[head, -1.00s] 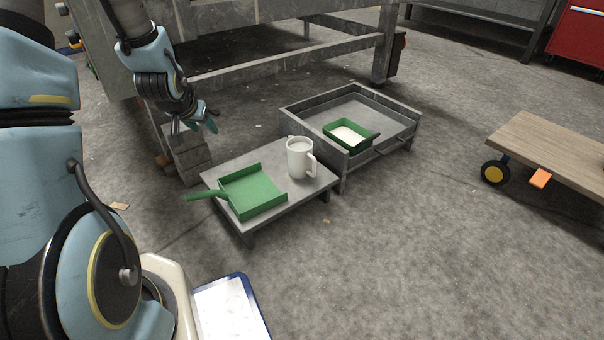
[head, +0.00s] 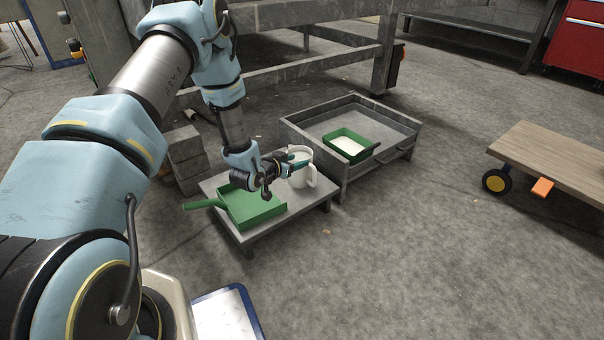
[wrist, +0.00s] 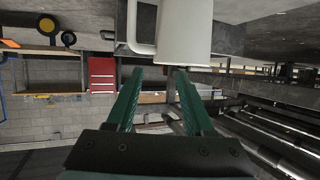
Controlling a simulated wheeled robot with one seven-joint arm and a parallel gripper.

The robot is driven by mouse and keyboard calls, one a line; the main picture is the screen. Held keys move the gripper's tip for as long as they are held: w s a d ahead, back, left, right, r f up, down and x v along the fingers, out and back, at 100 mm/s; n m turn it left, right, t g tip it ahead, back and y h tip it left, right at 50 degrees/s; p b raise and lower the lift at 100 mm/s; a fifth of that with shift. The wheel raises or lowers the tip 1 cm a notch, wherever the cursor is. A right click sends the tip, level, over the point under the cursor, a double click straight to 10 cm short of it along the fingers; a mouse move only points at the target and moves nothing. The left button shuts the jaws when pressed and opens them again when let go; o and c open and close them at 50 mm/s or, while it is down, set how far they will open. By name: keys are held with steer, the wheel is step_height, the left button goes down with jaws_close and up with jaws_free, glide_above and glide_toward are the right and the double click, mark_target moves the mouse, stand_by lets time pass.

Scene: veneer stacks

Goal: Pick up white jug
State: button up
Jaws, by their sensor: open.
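The white jug (head: 301,181) stands upright on a low grey platform (head: 291,207), with its handle to the right in the head view. In the wrist view the jug (wrist: 185,32) fills the top centre, just beyond the fingertips, with its handle on the left. My gripper (head: 288,167) is beside the jug's upper left and overlaps part of it in the head view. In the wrist view my gripper (wrist: 157,72) shows two green fingers apart with nothing between them. I cannot tell whether a finger touches the jug.
A green dustpan-like scoop (head: 252,208) lies on the platform, left of the jug and under my wrist. A grey tray (head: 375,123) behind right holds a smaller green scoop (head: 348,146). Grey blocks (head: 186,160) stand behind left. A wooden cart (head: 560,158) is at right.

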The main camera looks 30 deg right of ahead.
mark_target(303, 170)
steer(key=b+x, duration=0.3)
steer(key=x, duration=0.5)
steer(key=shift+f+b, duration=0.15)
steer(key=shift+b, duration=0.2)
steer(key=shift+s, duration=0.1)
jaws_close()
stand_by(0.9)
